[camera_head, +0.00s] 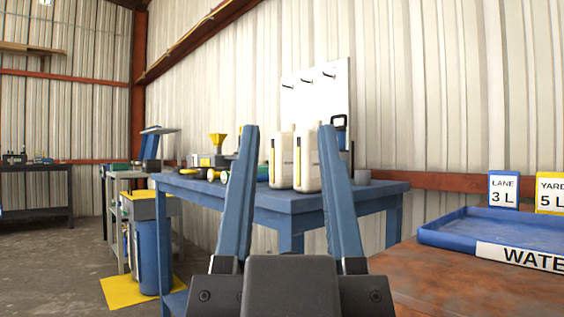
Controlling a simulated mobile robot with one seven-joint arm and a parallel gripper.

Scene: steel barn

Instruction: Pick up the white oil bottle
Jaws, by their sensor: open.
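Two white oil bottles stand upright side by side on the blue table (270,198). The left bottle (276,160) is a little behind the right bottle (305,162), which is partly hidden by my right finger. My gripper (287,130) is in front of the table with its two blue fingers spread wide, pointing up and forward. Both bottles show in the gap between the fingers. The gripper is open and nothing is held. How far the bottles are from the fingertips is hard to tell.
A yellow funnel (217,141) and machine parts are on the table's left. At the right, a brown bench (440,285) bears a blue tray (432,236). A blue bin (150,255) stands left on a yellow mat (117,291).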

